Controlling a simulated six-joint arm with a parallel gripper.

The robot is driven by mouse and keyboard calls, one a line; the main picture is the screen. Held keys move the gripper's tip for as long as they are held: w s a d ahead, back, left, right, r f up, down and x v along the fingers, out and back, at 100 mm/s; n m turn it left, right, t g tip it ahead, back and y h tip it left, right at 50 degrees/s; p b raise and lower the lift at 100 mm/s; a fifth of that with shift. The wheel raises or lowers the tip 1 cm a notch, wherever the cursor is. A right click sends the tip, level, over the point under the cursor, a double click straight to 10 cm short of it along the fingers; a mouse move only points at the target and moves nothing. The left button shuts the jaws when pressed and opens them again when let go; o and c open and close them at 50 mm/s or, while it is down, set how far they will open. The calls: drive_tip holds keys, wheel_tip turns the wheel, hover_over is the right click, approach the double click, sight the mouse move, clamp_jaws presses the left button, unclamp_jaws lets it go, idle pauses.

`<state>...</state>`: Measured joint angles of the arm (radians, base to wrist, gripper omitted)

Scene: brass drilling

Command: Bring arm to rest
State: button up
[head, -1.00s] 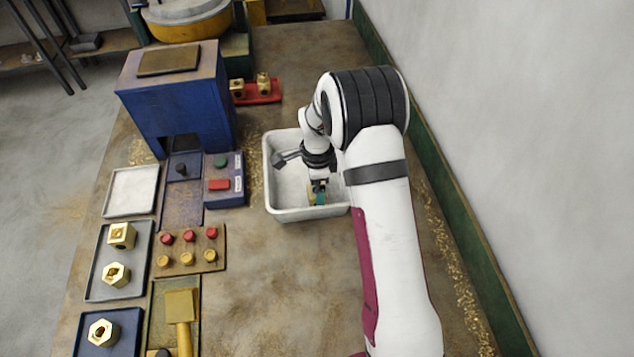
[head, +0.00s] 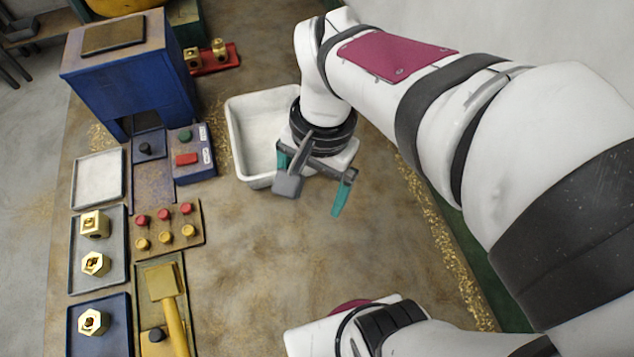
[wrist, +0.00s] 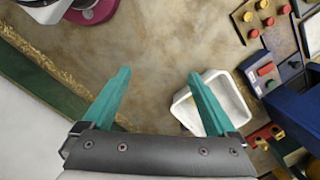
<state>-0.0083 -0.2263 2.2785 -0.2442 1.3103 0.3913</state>
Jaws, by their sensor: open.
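My gripper (head: 308,182) is open, with teal fingers, and hangs above the table beside the front right corner of the white bin. In the wrist view my gripper (wrist: 158,88) shows both fingers spread wide with nothing between them. The right finger overlaps the white bin (wrist: 243,95) in that view. The bare wooden table (head: 330,265) lies below. My arm arches over from the right side of the head view and hides the table's far right part.
A blue machine (head: 120,70) stands at the back left, with a control box (head: 193,153) in front. A wall runs along the right. The table's middle is clear.

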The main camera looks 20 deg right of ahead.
drive_tip(key=s+f+n, duration=0.1)
drive_tip(key=s+n, duration=0.2)
drive_tip(key=s, duration=0.6)
drive_tip(key=shift+a+f+n+y, duration=0.2)
drive_tip(key=shift+a+n+y, duration=0.1)
drive_tip(key=shift+a, duration=0.1)
